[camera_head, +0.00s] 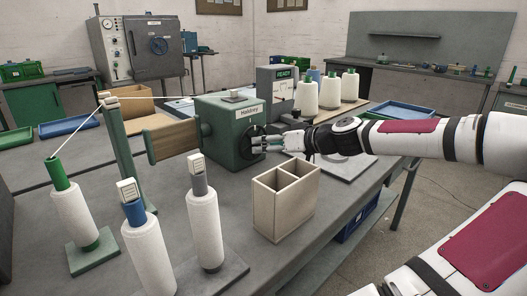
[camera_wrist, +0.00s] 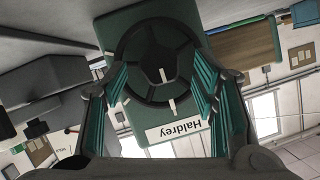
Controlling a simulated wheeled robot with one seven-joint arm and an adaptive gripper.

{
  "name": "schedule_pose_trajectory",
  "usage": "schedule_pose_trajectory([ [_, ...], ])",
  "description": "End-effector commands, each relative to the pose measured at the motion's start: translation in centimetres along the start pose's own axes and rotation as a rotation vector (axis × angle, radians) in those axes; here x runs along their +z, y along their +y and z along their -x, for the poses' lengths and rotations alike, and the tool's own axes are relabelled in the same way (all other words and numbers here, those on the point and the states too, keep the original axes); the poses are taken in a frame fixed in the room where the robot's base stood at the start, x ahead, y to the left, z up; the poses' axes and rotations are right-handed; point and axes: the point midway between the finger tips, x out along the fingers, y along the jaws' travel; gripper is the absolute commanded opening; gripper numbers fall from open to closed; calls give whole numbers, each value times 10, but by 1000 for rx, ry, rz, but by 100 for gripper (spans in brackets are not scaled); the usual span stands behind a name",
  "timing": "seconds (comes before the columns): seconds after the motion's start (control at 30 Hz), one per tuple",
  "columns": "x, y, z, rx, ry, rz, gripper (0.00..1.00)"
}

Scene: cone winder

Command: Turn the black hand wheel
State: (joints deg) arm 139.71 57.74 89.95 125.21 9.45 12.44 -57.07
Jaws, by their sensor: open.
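The black hand wheel (camera_wrist: 158,58) fills the upper middle of the wrist view, face-on, with a round rim, spokes and a small pale mark near its hub. It sits on the side of the green winder housing (camera_head: 222,132), which bears a "Haldrey" label. In the head view the wheel (camera_head: 256,131) is mostly hidden by my gripper (camera_head: 266,143). In the wrist view my gripper (camera_wrist: 160,78) has its teal-padded fingers apart, one on each side of the wheel's middle. Whether the fingers touch the wheel I cannot tell.
A divided wooden box (camera_head: 285,203) stands in front of the gripper on the grey bench. White yarn cones (camera_head: 307,95) stand behind the winder. Several yarn packages (camera_head: 205,225) and a green post (camera_head: 122,155) stand at the left. A grey plate lies under my forearm.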

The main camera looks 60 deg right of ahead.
Motion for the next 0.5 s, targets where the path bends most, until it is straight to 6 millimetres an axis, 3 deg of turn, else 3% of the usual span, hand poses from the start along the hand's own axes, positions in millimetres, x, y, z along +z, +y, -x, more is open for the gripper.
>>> schedule_pose_trajectory([
  [0.2,0,0,-17,1,0,0,53],
  [0.5,0,0,-19,1,0,0,53],
])
